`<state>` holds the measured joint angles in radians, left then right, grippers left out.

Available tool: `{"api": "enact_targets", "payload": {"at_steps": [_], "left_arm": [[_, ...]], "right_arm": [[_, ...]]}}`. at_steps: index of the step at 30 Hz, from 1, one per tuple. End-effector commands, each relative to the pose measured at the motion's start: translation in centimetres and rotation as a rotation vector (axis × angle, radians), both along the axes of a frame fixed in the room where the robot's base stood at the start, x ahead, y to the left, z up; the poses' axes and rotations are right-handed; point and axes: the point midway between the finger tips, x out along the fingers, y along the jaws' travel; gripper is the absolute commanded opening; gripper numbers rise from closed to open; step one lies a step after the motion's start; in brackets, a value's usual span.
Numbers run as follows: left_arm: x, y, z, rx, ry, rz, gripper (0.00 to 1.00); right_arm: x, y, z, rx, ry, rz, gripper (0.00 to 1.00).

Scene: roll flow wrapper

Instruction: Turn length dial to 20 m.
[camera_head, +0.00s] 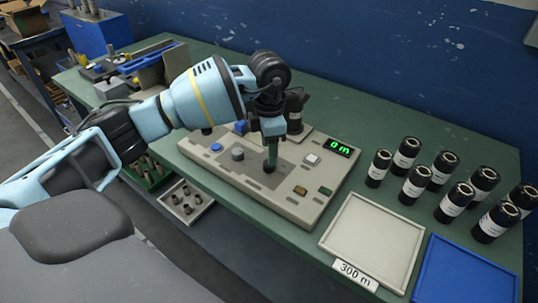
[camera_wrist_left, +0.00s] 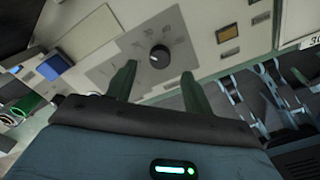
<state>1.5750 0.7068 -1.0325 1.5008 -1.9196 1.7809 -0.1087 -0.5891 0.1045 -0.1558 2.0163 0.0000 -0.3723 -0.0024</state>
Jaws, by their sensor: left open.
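The control panel (camera_head: 225,170) lies on the green bench, and its green display (camera_head: 340,148) reads 0 m. A dark round dial (camera_wrist_left: 159,56) sits on a darker grey plate with scale marks around it, too blurred to read fully. In the head view the dial is mostly hidden under my left gripper (camera_head: 270,158). In the wrist view my left gripper (camera_wrist_left: 158,88) has its two green fingers apart with nothing between them, pointing toward the dial. I cannot tell whether they touch it. My right gripper is not in view.
A grey knob (camera_head: 237,154), a blue button (camera_head: 216,147) and a white button (camera_head: 312,160) are on the panel. A pale tray (camera_head: 372,240) labelled 300 m, a blue tray (camera_head: 465,272) and several black rolls (camera_head: 406,152) stand at right. A blue wall closes the back.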

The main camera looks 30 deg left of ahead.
Motion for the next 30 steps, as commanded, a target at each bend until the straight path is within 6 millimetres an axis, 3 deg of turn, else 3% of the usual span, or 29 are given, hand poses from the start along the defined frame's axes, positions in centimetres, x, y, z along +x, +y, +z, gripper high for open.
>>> {"api": "enact_targets", "payload": {"at_steps": [3,9,30], "left_arm": [[0.0,0.0,1.8,0.0,-0.001,0.0,0.51],[0.0,0.0,3.1,0.001,0.001,0.0,0.51],[0.0,0.0,3.2,0.001,0.001,0.0,0.51]], "right_arm": [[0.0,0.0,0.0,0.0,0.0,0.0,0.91],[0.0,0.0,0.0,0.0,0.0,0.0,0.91],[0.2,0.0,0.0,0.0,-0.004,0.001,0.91]]}}
